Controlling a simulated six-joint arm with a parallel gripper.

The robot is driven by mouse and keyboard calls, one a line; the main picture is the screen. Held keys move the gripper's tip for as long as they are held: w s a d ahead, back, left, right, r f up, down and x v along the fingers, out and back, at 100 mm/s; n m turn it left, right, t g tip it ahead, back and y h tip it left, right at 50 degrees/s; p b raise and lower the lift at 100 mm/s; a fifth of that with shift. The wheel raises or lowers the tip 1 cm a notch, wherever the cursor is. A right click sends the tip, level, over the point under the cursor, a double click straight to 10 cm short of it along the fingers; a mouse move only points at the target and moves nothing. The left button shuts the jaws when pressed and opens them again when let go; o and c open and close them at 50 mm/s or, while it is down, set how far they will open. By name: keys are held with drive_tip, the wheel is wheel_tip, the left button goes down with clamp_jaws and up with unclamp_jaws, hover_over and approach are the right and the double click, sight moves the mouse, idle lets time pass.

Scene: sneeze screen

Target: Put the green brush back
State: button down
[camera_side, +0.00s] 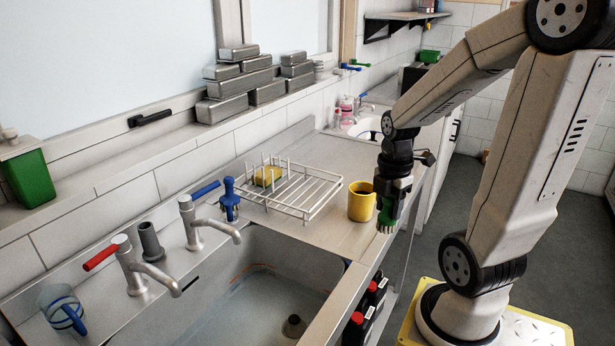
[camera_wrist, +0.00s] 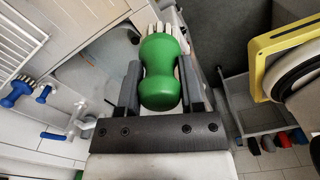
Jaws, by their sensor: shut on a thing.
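The green brush (camera_side: 386,216) is in my gripper (camera_side: 390,203), held above the front edge of the counter beside the yellow mug, with its pale bristles down. In the wrist view the green brush (camera_wrist: 160,80) has a rounded handle lying between the two fingers of my gripper (camera_wrist: 162,90), its bristles pointing away from the camera. The fingers are shut on the handle. A blue brush (camera_side: 229,205) stands upright behind the sink, left of the rack.
A yellow mug (camera_side: 361,202) stands close left of my gripper. A wire dish rack (camera_side: 318,195) holds a yellow sponge (camera_side: 268,175). The sink (camera_side: 270,283) with taps (camera_side: 192,222) is at front left. A grey cup (camera_side: 150,241) and a clear jug (camera_side: 62,308) stand along its back ledge.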

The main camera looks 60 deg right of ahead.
drive_tip(key=shift+s+a+f, duration=0.1)
drive_tip(key=shift+s+a, duration=0.05)
drive_tip(key=shift+a, duration=0.05)
drive_tip(key=w+d+f, duration=0.6)
drive_tip(key=w+f, duration=0.3)
drive_tip(key=w, duration=0.2)
drive_tip(key=shift+w+d+f, duration=0.15)
drive_tip(key=shift+w+d, duration=0.15)
drive_tip(key=shift+w, duration=0.1)
idle(0.5)
drive_tip(key=shift+w+d+f, duration=0.15)
drive_tip(key=shift+w+f, duration=0.1)
drive_tip(key=shift+f, duration=1.55)
